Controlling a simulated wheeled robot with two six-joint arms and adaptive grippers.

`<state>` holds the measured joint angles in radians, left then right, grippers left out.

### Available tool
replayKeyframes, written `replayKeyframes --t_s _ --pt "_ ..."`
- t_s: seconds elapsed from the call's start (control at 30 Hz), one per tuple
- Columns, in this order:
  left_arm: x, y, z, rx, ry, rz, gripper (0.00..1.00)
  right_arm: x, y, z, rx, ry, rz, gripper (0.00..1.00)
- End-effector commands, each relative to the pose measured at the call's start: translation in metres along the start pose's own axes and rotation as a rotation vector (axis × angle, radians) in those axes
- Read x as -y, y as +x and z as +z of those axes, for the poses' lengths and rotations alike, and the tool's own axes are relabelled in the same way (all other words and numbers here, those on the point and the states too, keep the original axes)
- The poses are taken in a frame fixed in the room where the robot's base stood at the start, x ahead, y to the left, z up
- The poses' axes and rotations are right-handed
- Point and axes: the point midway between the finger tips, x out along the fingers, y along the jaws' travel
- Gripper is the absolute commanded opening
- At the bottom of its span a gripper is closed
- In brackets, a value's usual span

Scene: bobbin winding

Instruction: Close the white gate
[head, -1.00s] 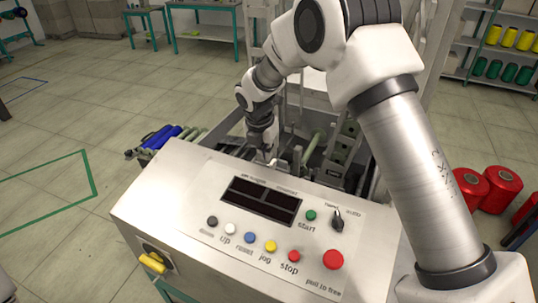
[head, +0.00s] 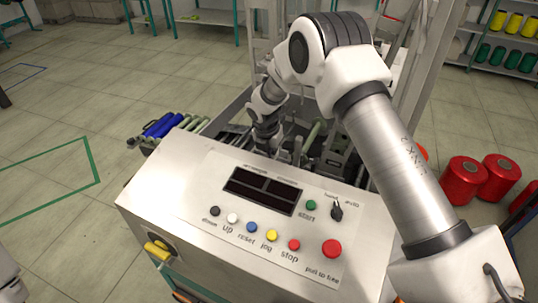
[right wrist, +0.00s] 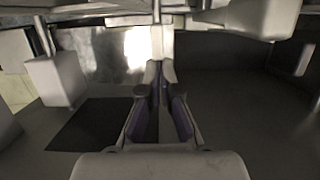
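I cannot clearly pick out the white gate in the head view; my right arm and the control cabinet (head: 150,190) hide much of the machine's inside. My right gripper (head: 266,148) reaches down behind the control cabinet's rear edge, among the machine's bars and rollers. In the right wrist view its fingers (right wrist: 162,72) come together at the tips and look shut. A thin pale upright bar (right wrist: 157,30) shows just beyond the tips; I cannot tell whether they touch it. A shiny pale panel (right wrist: 105,52) stands ahead on the left. My left gripper is not in view.
The cabinet top carries coloured buttons, a red stop knob (head: 332,249) and a dark display (head: 262,190). Blue rollers (head: 163,126) stick out at the machine's left. Red spools (head: 462,179) stand on the floor at right. The floor at left is clear.

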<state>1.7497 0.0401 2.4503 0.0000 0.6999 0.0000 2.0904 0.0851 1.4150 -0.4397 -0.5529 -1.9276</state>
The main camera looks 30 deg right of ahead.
Motion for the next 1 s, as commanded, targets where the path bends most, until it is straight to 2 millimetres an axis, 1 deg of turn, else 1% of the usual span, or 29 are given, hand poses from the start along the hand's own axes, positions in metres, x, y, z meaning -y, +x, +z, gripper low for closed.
replayKeyframes --t_s 0.03,0.1,0.37,0.47,0.57,0.67,0.8,0.9,1.0 --pt "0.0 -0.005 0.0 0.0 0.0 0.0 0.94 0.001 -0.001 0.007 0.0 0.003 0.0 0.0" --pt "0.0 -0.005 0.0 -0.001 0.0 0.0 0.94 0.001 0.001 0.011 0.0 0.002 -0.001 0.0" --pt "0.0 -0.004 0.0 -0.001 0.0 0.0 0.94 0.0 0.002 0.011 0.001 0.001 0.001 0.0" --pt "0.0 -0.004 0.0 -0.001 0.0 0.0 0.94 0.0 -0.002 0.012 0.002 0.001 0.002 0.0" --pt "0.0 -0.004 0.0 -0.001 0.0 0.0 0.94 0.0 -0.014 0.012 0.003 0.001 0.003 0.0" --pt "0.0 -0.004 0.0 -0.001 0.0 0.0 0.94 -0.001 -0.034 0.012 0.005 0.001 0.005 0.0" --pt "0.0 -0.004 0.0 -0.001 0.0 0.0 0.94 -0.001 -0.068 0.01 0.005 0.0 0.003 0.0" --pt "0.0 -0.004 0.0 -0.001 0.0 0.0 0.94 0.0 -0.09 0.009 0.004 0.001 0.001 0.0" --pt "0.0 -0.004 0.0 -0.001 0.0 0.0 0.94 0.0 -0.107 0.009 0.003 0.0 0.001 0.0"
